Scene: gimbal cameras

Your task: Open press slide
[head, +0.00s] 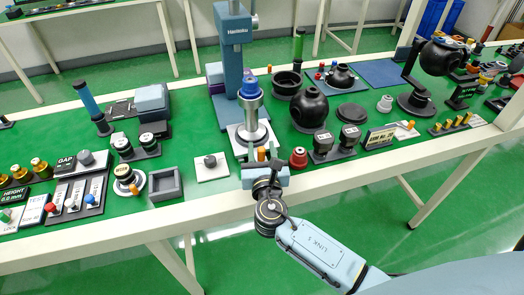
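A blue-grey press (236,50) stands on the green bench, its upright marked with white lettering. A silver cylinder with a blue top (250,105) sits at the front of the press on a pale base plate. I cannot tell which part is the slide. My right gripper (265,158) is at the bench's front edge, just in front of this cylinder and base. Its dark fingers point toward the press, and small orange parts show by them. Whether they touch anything is unclear. My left gripper is not in view.
Left of the press are a grey square tray (166,186), a white plate with a grey knob (211,165) and a switch panel (75,195). A red knob (298,157) and a black sphere (309,108) stand close on the right. The bench is crowded.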

